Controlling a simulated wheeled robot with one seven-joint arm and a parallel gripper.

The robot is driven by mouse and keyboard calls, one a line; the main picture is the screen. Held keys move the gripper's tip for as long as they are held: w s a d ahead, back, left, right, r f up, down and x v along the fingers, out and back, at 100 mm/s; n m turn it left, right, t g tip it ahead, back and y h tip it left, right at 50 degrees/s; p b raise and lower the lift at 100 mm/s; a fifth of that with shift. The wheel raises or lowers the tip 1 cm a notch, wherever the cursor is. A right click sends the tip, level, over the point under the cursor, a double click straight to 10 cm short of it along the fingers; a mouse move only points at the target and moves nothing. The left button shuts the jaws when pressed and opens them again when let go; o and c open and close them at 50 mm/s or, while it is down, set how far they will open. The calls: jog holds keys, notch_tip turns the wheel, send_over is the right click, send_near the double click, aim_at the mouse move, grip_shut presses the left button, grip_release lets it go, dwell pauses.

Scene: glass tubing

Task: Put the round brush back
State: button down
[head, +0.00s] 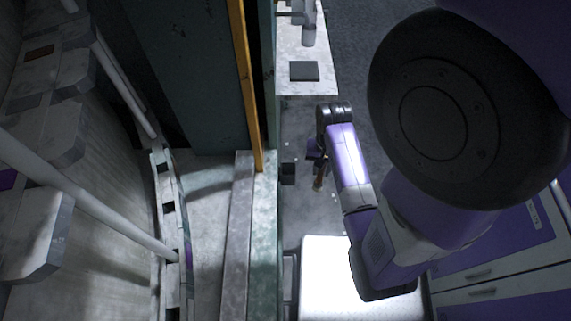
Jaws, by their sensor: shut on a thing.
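My gripper (317,163) is at the middle of the head view, at the end of my purple arm, pointing down over the grey floor. It is shut on the round brush (318,183), of which only a small, thin brownish part shows below the fingers. The rest of the brush is hidden by the gripper or too small to make out. A small dark, open-topped box or cup (288,173) is just left of the gripper, with a narrow gap between them in the picture. I cannot tell its depth relative to the brush.
A pale speckled bench (305,88) with a dark square plate (304,71) and a grey fixture (309,30) is at the top. A white surface (325,265) lies below my arm. A tall dark panel with an orange edge (245,80) stands left. Purple drawers (490,268) are at right.

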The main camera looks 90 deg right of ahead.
jog(key=w+d+p, duration=0.1)
jog(key=w+d, duration=0.8)
jog(key=w, duration=0.2)
notch_tip(320, 180, down, 12)
jog(key=shift+d+r, duration=0.2)
jog(key=shift+f, duration=0.1)
jog(key=c, duration=1.6)
grip_release()
jog(key=shift+o, duration=0.5)
